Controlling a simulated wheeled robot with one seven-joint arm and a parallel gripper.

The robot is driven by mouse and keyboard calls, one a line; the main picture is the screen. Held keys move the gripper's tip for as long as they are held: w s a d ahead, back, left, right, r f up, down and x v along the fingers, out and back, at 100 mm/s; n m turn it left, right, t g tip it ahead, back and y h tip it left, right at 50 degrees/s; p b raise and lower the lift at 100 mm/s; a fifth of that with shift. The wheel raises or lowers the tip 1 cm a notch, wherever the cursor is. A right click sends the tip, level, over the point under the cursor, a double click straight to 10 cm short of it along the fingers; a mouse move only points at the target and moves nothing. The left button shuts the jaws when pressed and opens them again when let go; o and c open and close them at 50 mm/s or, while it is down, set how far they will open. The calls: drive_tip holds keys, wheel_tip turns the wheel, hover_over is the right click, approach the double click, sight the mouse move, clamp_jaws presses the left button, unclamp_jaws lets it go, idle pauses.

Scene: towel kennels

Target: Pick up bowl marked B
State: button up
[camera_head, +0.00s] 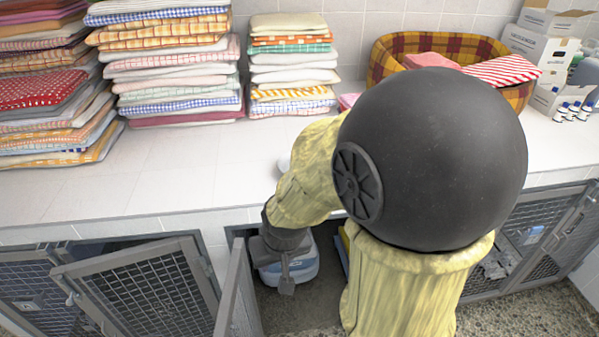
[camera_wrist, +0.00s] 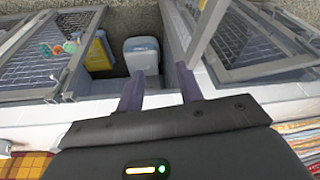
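I cannot make out a bowl marked B; no letter B is readable in either view. A blue-grey container with a pale top (camera_head: 300,268) sits inside the open middle kennel, partly behind my gripper (camera_head: 287,282). It also shows in the wrist view (camera_wrist: 142,58), beyond the fingertips. My gripper (camera_wrist: 159,82) points down at the kennel opening, with its two fingers apart and nothing between them. A small white rounded thing (camera_head: 284,164) on the counter is mostly hidden behind my arm, and I cannot tell what it is.
Open mesh doors (camera_head: 150,290) stand at the left of the opening, with another door (camera_head: 240,290) at its edge. A yellow thing (camera_wrist: 98,52) is beside the container. Towel stacks (camera_head: 165,60) and a plaid basket (camera_head: 385,55) stand on the counter (camera_head: 130,180). The counter's front left is clear.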

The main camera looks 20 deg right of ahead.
drive_tip(key=w+a+r+m+t+h, duration=0.1)
drive_tip(key=w+r+m+t+h, duration=0.15)
drive_tip(key=w+m+t, duration=0.9)
drive_tip(key=w+d+r+m+g+h, duration=0.1)
drive_tip(key=w+d+m+g+h, duration=0.3)
drive_tip(key=m+g+h, duration=0.5)
drive_tip(key=shift+w+d+r+h+p, duration=0.35)
drive_tip(key=shift+d+r+h, duration=0.05)
drive_tip(key=shift+d+h, duration=0.5)
drive_tip(key=p+x, duration=0.2)
drive_tip(key=x, duration=0.9)
drive_tip(key=shift+w+d, duration=0.1)
drive_tip(key=shift+d, duration=0.2)
drive_tip(key=shift+w+d+f, duration=0.15)
drive_tip(key=shift+d, duration=0.05)
